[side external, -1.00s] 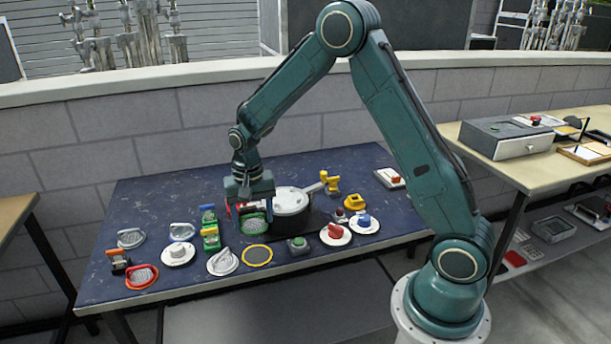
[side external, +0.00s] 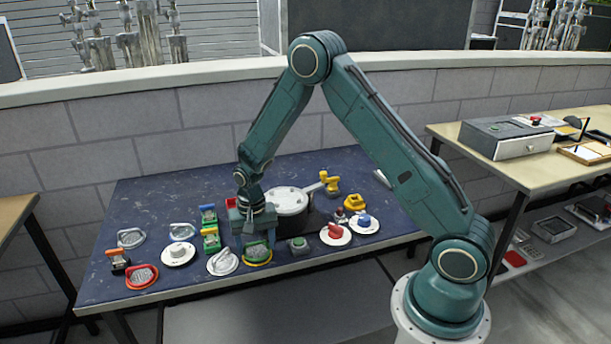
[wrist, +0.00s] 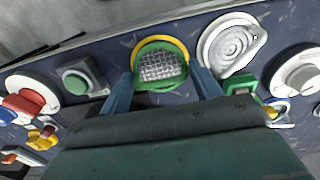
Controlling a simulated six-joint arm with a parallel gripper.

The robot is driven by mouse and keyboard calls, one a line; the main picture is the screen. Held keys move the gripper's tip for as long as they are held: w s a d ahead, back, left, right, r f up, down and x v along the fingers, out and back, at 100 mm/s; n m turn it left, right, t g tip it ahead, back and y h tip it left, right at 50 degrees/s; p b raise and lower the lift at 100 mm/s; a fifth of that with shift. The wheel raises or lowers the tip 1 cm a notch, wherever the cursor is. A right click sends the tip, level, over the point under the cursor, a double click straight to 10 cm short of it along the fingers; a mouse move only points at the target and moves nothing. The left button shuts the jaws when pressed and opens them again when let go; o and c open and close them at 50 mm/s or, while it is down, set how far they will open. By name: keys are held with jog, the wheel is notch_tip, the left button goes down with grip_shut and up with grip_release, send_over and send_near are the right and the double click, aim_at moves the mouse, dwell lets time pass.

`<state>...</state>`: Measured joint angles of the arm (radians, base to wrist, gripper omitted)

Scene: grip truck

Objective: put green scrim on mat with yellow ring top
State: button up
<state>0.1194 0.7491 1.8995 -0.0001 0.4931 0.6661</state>
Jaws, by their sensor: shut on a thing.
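The green scrim (side external: 257,246) is a green-rimmed piece with a grey mesh face. It also shows in the wrist view (wrist: 160,66), between my two blue fingers. My gripper (side external: 255,234) is shut on it, pointing down near the table's front edge. The mat with the yellow ring top (side external: 259,264) is right under the scrim and mostly covered. Its yellow edge shows along the scrim's front in the side view and beyond the scrim in the wrist view (wrist: 158,40). I cannot tell whether the scrim touches the mat.
A white-based grey piece (side external: 222,262) is close on the left, and a grey block with a green button (side external: 298,244) close on the right. A pot with a lid (side external: 289,198) stands behind. A red-rimmed mesh piece (side external: 141,276) lies far left.

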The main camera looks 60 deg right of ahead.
aim_at(256, 242)
jog(key=shift+f, duration=0.25)
jog(key=shift+f, duration=0.15)
jog(key=o, duration=0.7)
notch_tip(256, 242, up, 12)
dwell(0.6)
jog(key=shift+r, duration=0.25)
